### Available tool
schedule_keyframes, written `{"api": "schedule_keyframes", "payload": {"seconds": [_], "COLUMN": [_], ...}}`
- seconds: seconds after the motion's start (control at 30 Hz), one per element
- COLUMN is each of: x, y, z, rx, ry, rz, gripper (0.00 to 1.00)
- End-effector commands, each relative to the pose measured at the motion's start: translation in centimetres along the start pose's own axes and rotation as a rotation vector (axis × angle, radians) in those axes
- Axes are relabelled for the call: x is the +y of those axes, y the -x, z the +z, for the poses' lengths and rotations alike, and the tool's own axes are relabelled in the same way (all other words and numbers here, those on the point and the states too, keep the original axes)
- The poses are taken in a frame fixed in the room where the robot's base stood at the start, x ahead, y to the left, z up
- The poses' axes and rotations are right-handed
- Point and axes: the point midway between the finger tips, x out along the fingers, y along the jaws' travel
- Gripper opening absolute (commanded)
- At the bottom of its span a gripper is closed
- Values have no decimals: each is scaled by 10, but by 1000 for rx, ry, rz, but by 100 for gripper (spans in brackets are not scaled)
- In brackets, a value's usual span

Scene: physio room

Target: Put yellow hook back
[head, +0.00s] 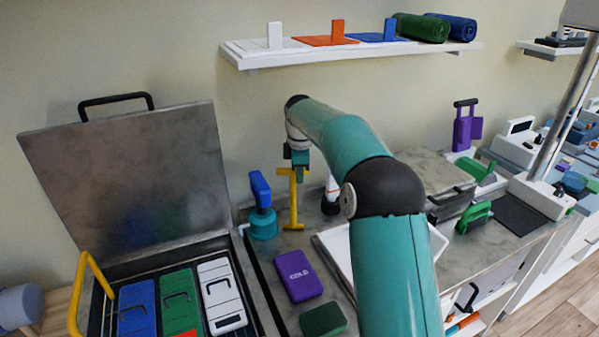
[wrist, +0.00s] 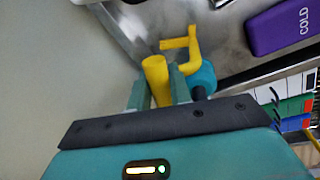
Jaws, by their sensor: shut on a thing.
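The yellow hook (head: 293,205) hangs upright below my gripper (head: 299,158) in the head view, above the counter near the back wall. My gripper (wrist: 160,86) is shut on it; in the wrist view the hook's yellow shaft (wrist: 156,72) is between the two teal fingers, with its bent end beyond them. The hook's lower end is close to the counter top; I cannot tell whether it touches. A teal round bottle with a blue top (head: 262,208) stands just left of the hook.
An open metal case (head: 130,180) with blue, green and white packs and a yellow handle (head: 90,290) is at left. A purple cold pack (head: 298,275) lies on the counter. A white bottle (head: 331,190) stands right of the hook. A wall shelf (head: 350,50) hangs above.

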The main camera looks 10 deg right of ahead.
Motion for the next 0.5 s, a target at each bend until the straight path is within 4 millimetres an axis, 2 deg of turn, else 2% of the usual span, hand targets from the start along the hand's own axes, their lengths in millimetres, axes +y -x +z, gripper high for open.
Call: {"api": "schedule_keyframes", "payload": {"seconds": [0.1, 0.13, 0.2, 0.5], "x": [0, 0, 0, 0], "y": [-3, -3, -2, -2], "z": [0, 0, 0, 0], "rx": [0, 0, 0, 0], "ry": [0, 0, 0, 0], "rz": [0, 0, 0, 0], "gripper": [0, 26, 40, 42]}}
